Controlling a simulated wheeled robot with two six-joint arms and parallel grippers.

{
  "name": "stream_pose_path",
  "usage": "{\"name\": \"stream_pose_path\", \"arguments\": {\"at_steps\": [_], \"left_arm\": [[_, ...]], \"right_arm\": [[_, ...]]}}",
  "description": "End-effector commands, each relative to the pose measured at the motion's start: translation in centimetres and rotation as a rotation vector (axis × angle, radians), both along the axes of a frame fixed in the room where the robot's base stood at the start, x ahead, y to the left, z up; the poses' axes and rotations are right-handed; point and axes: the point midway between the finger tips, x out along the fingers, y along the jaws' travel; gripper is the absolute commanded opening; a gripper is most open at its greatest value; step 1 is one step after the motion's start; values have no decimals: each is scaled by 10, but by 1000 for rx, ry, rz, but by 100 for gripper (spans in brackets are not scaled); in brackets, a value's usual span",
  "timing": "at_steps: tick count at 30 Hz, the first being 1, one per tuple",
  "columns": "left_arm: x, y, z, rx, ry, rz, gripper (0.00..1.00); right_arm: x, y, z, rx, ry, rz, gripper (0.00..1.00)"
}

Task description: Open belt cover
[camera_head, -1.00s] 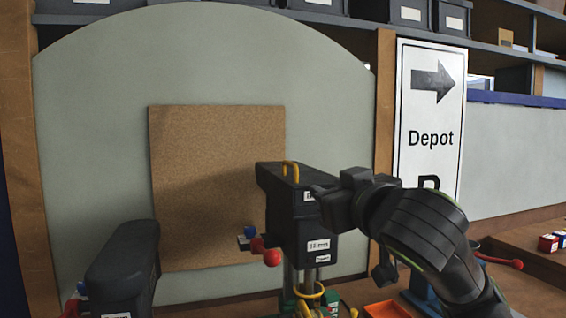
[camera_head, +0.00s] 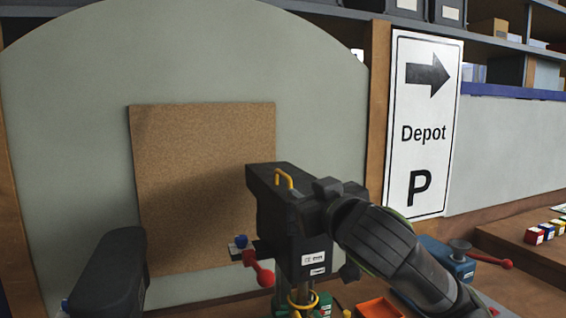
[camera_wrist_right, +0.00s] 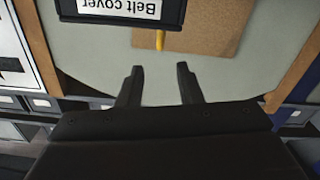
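The belt cover (camera_head: 262,180) is the black top of a drill press, with a yellow handle (camera_head: 284,177) on it. It appears closed. In the right wrist view the belt cover (camera_wrist_right: 120,14) carries a white "Belt cover" label, upside down there, and the yellow handle (camera_wrist_right: 160,40) sticks out at its edge. My right gripper (camera_head: 312,195) is beside the cover, to the right of the handle in the head view. In the wrist view its two fingers (camera_wrist_right: 160,80) are apart and empty, with the handle beyond the gap between them. My left gripper is not in view.
Another black machine (camera_head: 108,275) stands at the lower left. A red-knobbed lever (camera_head: 262,272) juts from the drill press. A cork board (camera_head: 190,190) hangs behind it. A Depot sign (camera_head: 425,125), a blue vise (camera_head: 450,262) and an orange tray (camera_head: 380,307) are to the right.

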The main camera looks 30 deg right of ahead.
Motion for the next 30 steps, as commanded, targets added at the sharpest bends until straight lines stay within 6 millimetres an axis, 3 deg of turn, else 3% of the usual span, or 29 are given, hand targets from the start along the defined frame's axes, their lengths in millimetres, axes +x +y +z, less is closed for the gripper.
{"name": "stream_pose_path", "arguments": {"at_steps": [1, 5, 21, 30], "left_arm": [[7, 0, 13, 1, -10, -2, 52], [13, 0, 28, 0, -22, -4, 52], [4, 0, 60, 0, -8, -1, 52], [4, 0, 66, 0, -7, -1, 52]], "right_arm": [[6, -1, 4, 4, 6, 2, 33], [18, -5, 3, 3, 6, -1, 33], [112, -27, 1, 2, 2, -3, 33], [131, -31, -1, -1, 0, -2, 33]]}}
